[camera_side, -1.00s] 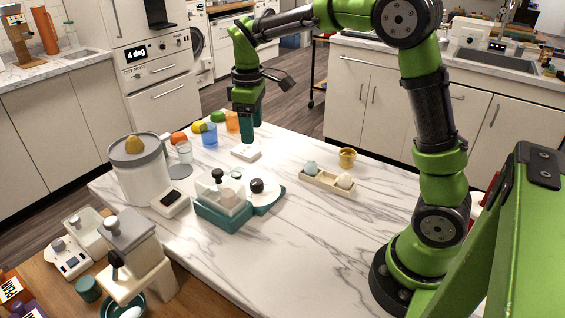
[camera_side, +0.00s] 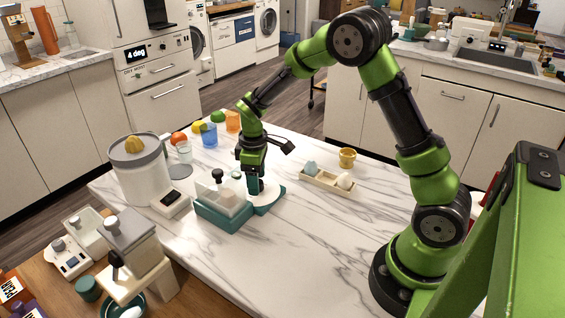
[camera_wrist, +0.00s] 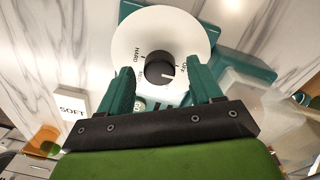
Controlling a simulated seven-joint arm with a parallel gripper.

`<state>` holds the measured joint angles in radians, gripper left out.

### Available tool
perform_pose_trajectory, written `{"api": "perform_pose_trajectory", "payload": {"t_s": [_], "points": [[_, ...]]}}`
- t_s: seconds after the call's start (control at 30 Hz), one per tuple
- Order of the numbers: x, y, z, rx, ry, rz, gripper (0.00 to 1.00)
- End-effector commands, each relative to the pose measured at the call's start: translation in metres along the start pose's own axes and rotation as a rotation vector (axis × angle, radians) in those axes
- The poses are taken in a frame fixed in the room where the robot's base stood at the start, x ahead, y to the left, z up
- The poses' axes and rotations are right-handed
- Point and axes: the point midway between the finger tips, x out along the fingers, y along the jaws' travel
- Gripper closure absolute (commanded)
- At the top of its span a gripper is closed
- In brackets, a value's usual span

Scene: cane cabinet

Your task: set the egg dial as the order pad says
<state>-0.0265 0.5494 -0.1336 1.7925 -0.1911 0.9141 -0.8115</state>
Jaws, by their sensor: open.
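The egg dial is a white disc (camera_wrist: 125,40) with a black round knob (camera_wrist: 160,66), on a teal base. In the side view, my gripper (camera_side: 255,184) is low over the dial's disc (camera_side: 270,202).
A teal box with a clear cover (camera_side: 222,204) stands right beside the dial. A tray with egg-like things (camera_side: 327,181) and a yellow cup (camera_side: 347,158) are to the right. Cups stand at the back.

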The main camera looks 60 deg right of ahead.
Motion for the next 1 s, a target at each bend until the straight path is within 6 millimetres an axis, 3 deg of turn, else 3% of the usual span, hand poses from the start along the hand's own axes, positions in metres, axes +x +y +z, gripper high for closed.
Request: {"api": "perform_pose_trajectory", "payload": {"t_s": [0.13,0.43,0.8,1.0], "points": [[0.0095,0.0,0.0004,0.001,-0.001,-0.001,0.35],[0.0106,0.0,0.0001,0.0,0.001,0.0,0.37],[0.0103,0.0,0.0,0.0,0.001,0.0,0.92],[0.0101,0.0,0.0,0.014,0.0,0.0,0.92]]}}
